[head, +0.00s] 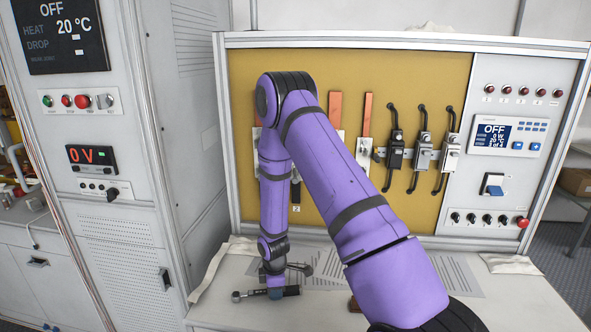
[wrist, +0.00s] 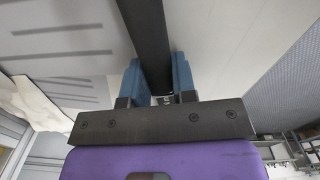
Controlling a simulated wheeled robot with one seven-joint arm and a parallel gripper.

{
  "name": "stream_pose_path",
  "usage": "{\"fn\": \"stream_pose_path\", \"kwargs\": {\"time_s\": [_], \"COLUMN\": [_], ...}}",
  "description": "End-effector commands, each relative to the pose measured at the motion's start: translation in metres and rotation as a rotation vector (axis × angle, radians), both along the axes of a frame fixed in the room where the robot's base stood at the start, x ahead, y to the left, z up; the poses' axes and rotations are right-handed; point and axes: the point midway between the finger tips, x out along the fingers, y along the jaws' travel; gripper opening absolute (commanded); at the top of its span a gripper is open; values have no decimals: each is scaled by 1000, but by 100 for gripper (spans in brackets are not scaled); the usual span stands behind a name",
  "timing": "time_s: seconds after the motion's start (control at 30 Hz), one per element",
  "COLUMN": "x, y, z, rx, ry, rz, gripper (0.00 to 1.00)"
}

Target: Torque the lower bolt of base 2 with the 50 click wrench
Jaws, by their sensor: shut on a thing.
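My gripper (head: 275,292) is low over the bench, its blue fingers closed around the black handle of a wrench (head: 291,291). The wrench's metal head (head: 237,296) points left. In the wrist view the black handle (wrist: 152,35) passes between the blue fingers (wrist: 158,80). Its size marking is not readable. A second similar tool (head: 302,268) lies just behind, partly hidden by my arm. On the yellow panel, a plate labelled 2 (head: 296,208) shows beside my arm. My arm hides most of base 2, and its lower bolt cannot be made out.
The yellow panel (head: 350,205) also carries copper bars (head: 367,115) and several black-handled fuse units (head: 397,150) right of my arm. A control box (head: 505,140) is at right. A tall grey cabinet (head: 115,180) stands left. Papers (head: 440,272) and cloths (head: 512,263) lie on the bench.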

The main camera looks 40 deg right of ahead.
Motion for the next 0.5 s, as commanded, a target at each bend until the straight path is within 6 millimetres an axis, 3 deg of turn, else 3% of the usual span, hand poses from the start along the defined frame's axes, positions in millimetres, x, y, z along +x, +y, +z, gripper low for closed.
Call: {"fn": "stream_pose_path", "kwargs": {"time_s": [0.33, 0.5], "x": [0, 0], "y": [0, 0], "z": [1, 13], "rx": [0, 0], "ry": [-1, -1], "rz": [0, 0], "gripper": [0, 0]}}
